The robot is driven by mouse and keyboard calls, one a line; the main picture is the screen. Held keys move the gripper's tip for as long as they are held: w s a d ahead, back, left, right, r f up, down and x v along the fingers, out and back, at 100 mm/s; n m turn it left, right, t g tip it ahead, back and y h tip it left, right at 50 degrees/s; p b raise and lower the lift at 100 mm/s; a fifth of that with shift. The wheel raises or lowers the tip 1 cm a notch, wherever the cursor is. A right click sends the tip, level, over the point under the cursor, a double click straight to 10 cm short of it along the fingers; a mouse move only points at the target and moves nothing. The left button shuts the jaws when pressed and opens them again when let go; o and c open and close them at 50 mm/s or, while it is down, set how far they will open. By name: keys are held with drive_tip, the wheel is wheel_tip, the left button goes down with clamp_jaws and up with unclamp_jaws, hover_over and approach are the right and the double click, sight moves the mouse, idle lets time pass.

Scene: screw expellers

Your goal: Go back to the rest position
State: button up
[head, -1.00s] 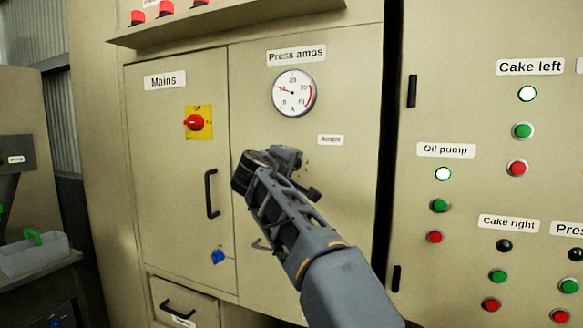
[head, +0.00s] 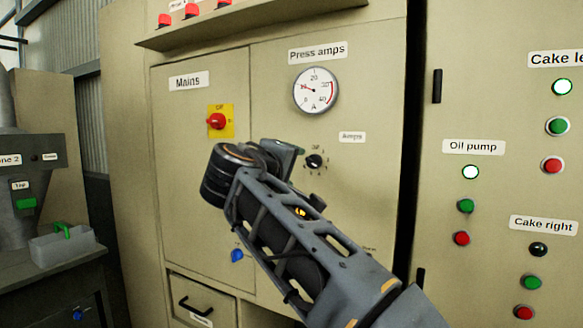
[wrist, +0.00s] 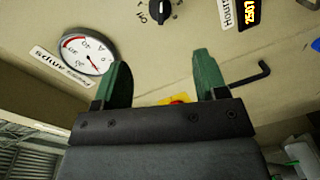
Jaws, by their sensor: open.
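My gripper (wrist: 160,85) is open and empty in the wrist view, its two green fingers apart in front of the beige cabinet. In the head view my arm reaches up from the lower right and bends at a dark joint before the cabinet doors, hiding part of them. Only a bit of the gripper shows there, behind the wrist. The Press amps gauge (head: 316,91) is above the arm, and a black rotary knob (head: 315,161) is just right of the wrist. The gauge also shows in the wrist view (wrist: 88,54), as does the knob (wrist: 160,12).
The red Mains switch (head: 217,121) on its yellow plate is above left of my wrist. A grey tray (head: 62,248) stands on a bench at left.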

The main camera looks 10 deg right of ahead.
wheel_tip(320, 180, down, 21)
drive_tip(key=s+a+g+y+p, duration=0.1)
drive_tip(key=s+g+y+p, duration=0.25)
drive_tip(key=g+y, duration=0.25)
drive_tip(key=s+d+f+m+g+y+p, duration=0.1)
drive_tip(key=s+d+f+m+g+p, duration=0.1)
drive_tip(key=s, duration=0.6)
drive_tip(key=s+d+f+m+g+y+p, duration=0.2)
drive_tip(key=s+d+f+m+p, duration=0.3)
drive_tip(key=s+d+f+p, duration=0.1)
drive_tip(key=shift+s+d+f+g+y+p, duration=0.3)
drive_tip(key=shift+s+p, duration=0.3)
drive_tip(key=shift+s, duration=0.5)
